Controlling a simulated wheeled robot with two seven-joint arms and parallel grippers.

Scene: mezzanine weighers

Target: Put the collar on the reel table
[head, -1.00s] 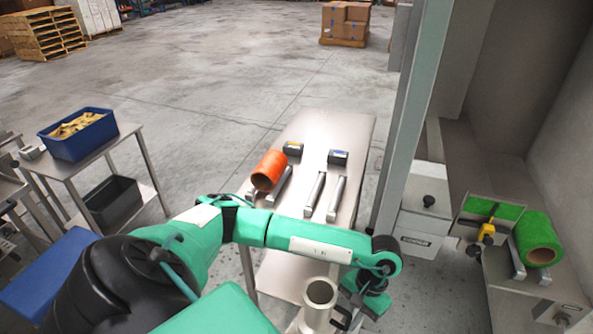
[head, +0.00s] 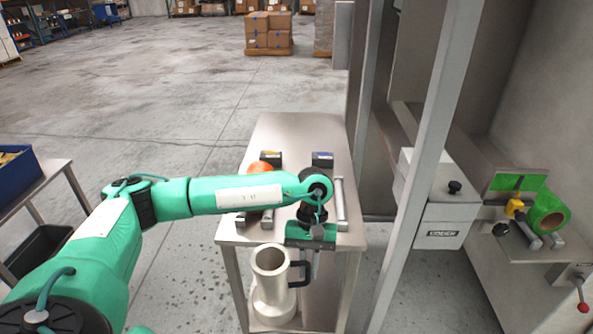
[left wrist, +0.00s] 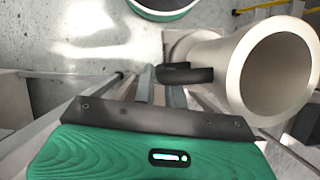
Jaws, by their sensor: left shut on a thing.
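The collar (head: 269,285) is a pale beige flanged tube with an open top and a black side handle (head: 302,273). My left gripper (head: 315,262) is shut on this handle and holds the collar roughly upright at the front edge of the steel reel table (head: 300,135). In the left wrist view the collar (left wrist: 235,75) is at upper right, its handle (left wrist: 188,74) at the fingertips. The table top bears an orange roll (head: 261,168), mostly hidden by my left arm, and metal bars (head: 341,205). My right gripper is out of view.
A grey post (head: 425,170) and a machine with a green roll (head: 548,214) are at right. The table's far end is clear.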

